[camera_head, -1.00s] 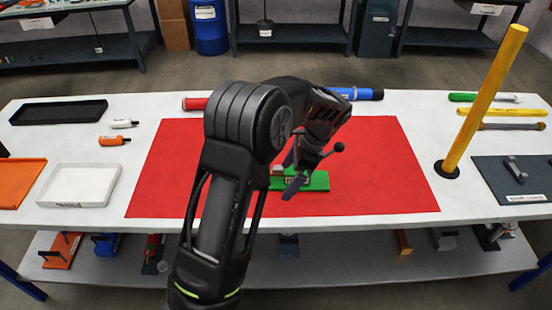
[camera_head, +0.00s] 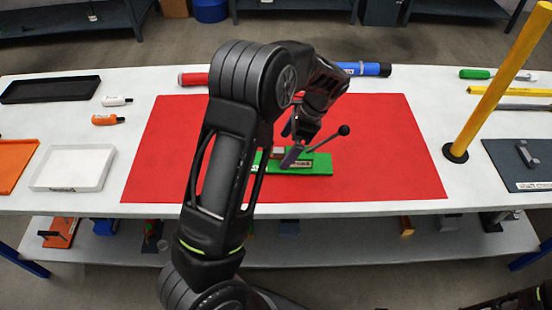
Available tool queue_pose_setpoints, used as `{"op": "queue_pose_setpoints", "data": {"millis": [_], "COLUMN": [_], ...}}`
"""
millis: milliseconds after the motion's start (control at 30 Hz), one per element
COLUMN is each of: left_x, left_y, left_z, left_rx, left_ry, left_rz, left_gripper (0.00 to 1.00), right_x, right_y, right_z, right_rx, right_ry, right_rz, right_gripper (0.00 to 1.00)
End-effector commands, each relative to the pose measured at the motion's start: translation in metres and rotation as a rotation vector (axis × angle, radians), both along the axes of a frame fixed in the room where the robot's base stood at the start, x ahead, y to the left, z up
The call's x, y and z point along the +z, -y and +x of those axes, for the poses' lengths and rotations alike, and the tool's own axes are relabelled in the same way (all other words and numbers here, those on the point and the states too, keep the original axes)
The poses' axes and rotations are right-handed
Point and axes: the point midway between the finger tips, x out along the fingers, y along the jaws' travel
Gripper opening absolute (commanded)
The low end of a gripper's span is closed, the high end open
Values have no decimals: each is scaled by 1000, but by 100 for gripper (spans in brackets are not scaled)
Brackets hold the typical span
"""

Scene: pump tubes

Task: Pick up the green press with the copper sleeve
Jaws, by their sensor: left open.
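The green press (camera_head: 321,164) lies on the red mat (camera_head: 390,150), near its middle. It has a flat green base, a pale label on its front and a dark lever with a round black knob (camera_head: 343,130) pointing up to the right. A reddish-brown block shows on the press; I cannot tell whether it is the copper sleeve. My left gripper (camera_head: 292,153) is open, pointing down at the press, with its fingers just at the body beside the lever. My left arm hides the press's left part. I cannot tell whether the fingers touch it.
A yellow pole (camera_head: 497,85) stands on the right of the table. A white tray (camera_head: 72,168) and a black tray (camera_head: 50,89) are at the left. A red and blue tube lies behind the mat. The mat's right side is clear.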

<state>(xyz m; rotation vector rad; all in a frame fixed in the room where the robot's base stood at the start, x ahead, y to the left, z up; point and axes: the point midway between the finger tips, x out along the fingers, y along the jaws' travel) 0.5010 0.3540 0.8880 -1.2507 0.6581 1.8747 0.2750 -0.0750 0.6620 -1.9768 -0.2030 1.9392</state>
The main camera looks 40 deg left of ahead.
Motion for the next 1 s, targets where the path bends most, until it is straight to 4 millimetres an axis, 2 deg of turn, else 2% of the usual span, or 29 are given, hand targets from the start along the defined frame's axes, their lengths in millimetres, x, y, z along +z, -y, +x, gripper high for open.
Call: {"op": "queue_pose_setpoints", "data": {"millis": [400, 733, 1000], "left_x": [-7, -45, -51], "left_y": [-3, -17, -18], "left_z": [-3, -15, -15], "left_rx": [1, 2, 2], "left_ry": [-1, -2, 2], "left_rz": [1, 0, -1], "left_gripper": [98, 98, 98], "right_x": [3, 16, 16], "right_y": [0, 1, 1], "right_z": [0, -2, -2], "right_rx": [0, -2, -2], "right_ry": [-1, -7, -7], "right_rz": [-1, -5, -5], "right_gripper": [0, 0, 0]}}
